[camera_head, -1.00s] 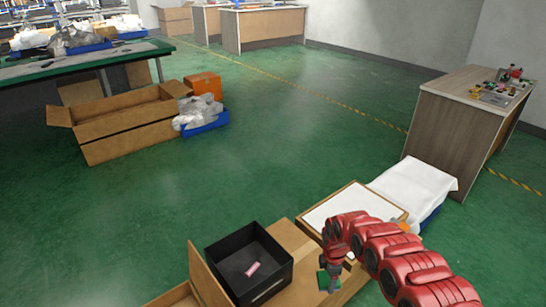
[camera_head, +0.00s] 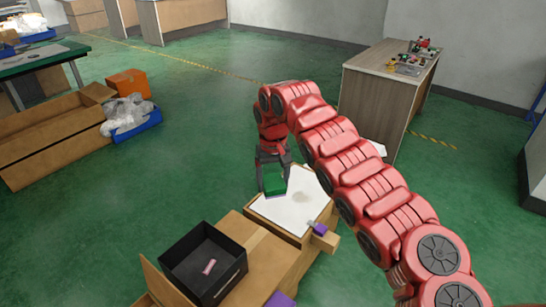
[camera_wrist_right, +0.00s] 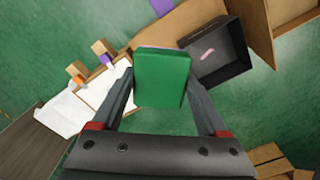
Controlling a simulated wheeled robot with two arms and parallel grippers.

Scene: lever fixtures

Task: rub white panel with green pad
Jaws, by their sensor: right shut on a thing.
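My right gripper (camera_head: 273,172) is shut on the green pad (camera_head: 275,184), a small block. In the head view the pad overlaps the upper left part of the white panel (camera_head: 298,210). I cannot tell whether it touches the panel. The panel is a flat white sheet with a brown frame. In the right wrist view the green pad (camera_wrist_right: 161,78) fills the space between the fingers of my right gripper (camera_wrist_right: 159,90). The white panel (camera_wrist_right: 97,92) shows to the left, partly hidden by a finger. My left gripper is out of view.
A black open box (camera_head: 203,262) holding a pink piece (camera_head: 209,267) stands left of the panel on a brown surface. A purple piece on a wooden block (camera_head: 324,238) is at the panel's right corner. A wooden cabinet (camera_head: 380,91) stands behind.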

